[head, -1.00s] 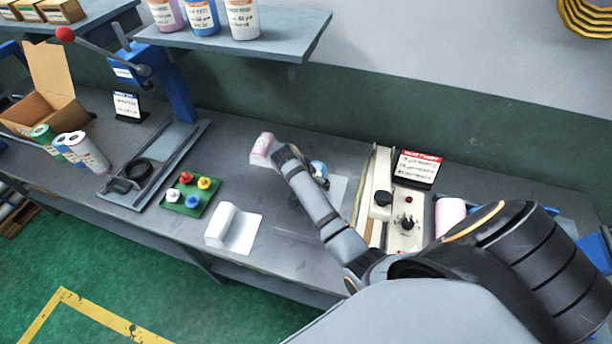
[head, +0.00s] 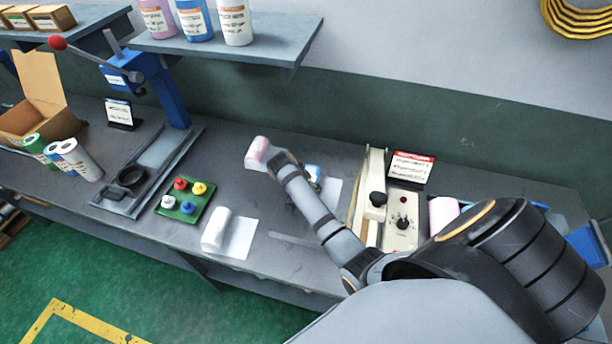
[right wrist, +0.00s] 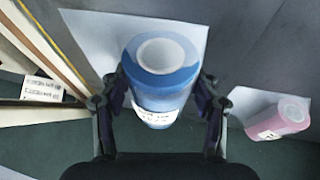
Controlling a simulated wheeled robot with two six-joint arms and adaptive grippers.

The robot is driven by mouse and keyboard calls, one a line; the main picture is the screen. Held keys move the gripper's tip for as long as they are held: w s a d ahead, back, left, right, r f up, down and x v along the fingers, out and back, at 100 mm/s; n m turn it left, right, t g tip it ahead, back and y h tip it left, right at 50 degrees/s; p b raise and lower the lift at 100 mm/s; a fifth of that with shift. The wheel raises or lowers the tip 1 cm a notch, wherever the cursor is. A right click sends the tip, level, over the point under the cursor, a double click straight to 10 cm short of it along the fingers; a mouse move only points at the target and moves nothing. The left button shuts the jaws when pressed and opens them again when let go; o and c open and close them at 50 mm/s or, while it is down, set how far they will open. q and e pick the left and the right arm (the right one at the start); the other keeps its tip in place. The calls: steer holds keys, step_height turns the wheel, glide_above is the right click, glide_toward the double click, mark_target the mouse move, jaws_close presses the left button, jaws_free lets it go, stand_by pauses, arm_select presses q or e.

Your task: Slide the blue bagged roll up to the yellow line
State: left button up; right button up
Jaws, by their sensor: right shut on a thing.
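The blue roll (head: 314,172) is partly hidden behind my right arm in the head view. It lies with its pale bag (head: 333,190) on the bench, left of the heat sealer (head: 403,212). In the right wrist view the blue roll (right wrist: 160,75) sits between the fingers of my right gripper (right wrist: 164,92), which is shut on it. The bag sheet (right wrist: 85,30) spreads out beside it. The yellow line (head: 355,190) runs along the sealer's left edge, and it also shows in the right wrist view (right wrist: 42,28). A gap lies between roll and line.
A pink roll (head: 257,152) lies to the left; it also shows in the right wrist view (right wrist: 280,118). A white bagged roll (head: 215,230) and a green tray of coloured knobs (head: 184,200) are nearer the front. A sign (head: 411,168) stands behind the sealer.

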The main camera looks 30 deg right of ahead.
mark_target(332, 197)
steer(key=shift+s+d+r+p, duration=0.2)
steer(key=shift+s+d+p, duration=0.5)
steer(key=shift+p, duration=0.2)
steer(key=shift+s+d+p, duration=0.85)
steer(key=shift+s+p, duration=0.15)
steer(key=shift+s, duration=0.05)
steer(key=shift+s+d+p, duration=0.85)
steer(key=shift+s+p, duration=0.1)
steer(key=shift+s, duration=0.1)
steer(key=shift+s+d+f, duration=0.15)
steer(key=shift+s, duration=0.05)
steer(key=shift+s+d, duration=0.55)
steer(key=shift+s, duration=0.1)
steer(key=shift+s+d, duration=0.9)
steer(key=shift+s, duration=0.1)
steer(key=shift+w+d, duration=0.15)
steer(key=shift+w, duration=0.05)
steer(key=o, duration=1.5)
